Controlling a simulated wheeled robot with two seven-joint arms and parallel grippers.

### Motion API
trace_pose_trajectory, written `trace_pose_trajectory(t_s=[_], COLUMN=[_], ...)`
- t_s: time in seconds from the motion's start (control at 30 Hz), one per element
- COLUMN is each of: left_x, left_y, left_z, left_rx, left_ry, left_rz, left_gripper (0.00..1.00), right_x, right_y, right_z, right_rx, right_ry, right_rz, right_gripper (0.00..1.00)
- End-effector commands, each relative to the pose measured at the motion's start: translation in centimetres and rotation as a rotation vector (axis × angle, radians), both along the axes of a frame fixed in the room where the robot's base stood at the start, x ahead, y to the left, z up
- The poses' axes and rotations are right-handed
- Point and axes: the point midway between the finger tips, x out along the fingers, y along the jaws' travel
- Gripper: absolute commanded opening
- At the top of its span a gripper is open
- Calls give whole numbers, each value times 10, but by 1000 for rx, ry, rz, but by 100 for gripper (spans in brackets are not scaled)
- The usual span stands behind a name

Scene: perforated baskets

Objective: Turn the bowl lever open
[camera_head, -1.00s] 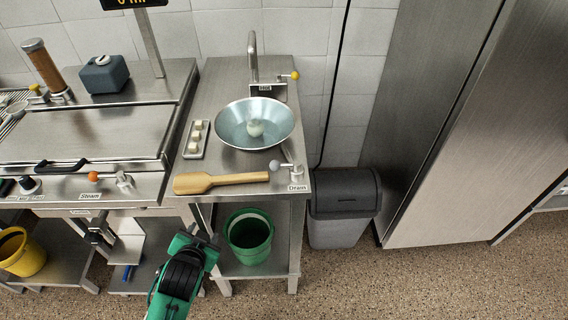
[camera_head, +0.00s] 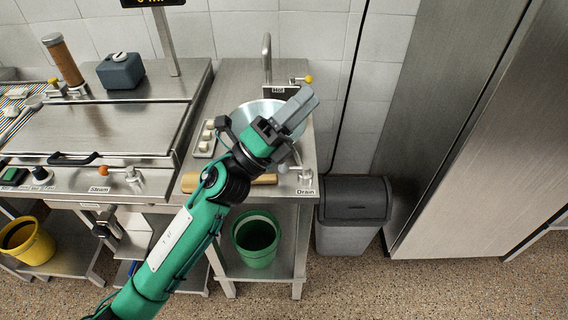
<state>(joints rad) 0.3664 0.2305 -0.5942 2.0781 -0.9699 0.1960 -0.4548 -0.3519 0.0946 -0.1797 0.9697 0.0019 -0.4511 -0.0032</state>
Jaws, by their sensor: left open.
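The metal bowl (camera_head: 248,109) is set in the steel counter and is partly hidden behind my arm. A lever with a grey ball knob (camera_head: 283,168) sits at the counter's front right, beside the "Drain" label (camera_head: 306,192). Another lever with a yellow ball knob (camera_head: 308,79) is by the tap (camera_head: 267,60). My left gripper (camera_head: 300,110) is open and appears in front of the bowl's right part, above and beyond the grey knob in the picture. It holds nothing that I can see. My right gripper is not in view.
A wooden paddle (camera_head: 262,180) lies along the counter's front, partly behind my arm. A small tray (camera_head: 204,148) with white pieces stands left of the bowl. A steam unit with an orange knob (camera_head: 104,171) is at left. A grey bin (camera_head: 350,222) stands right of the counter.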

Motion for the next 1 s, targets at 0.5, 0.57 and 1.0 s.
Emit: trace_pose_trajectory(t_s=[0.5, 0.57, 1.0], left_x=[-47, -36, 54], left_y=[-85, -76, 40], left_z=[-74, -88, -97], left_rx=[1066, 1211, 2077], left_ry=[-1140, -1235, -1476], left_rz=[-429, -484, -828], left_gripper=[48, 48, 48], right_x=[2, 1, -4], right_y=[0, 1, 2], right_z=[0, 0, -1], right_rx=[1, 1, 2], right_ry=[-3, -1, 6], right_rz=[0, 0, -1], right_gripper=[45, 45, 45])
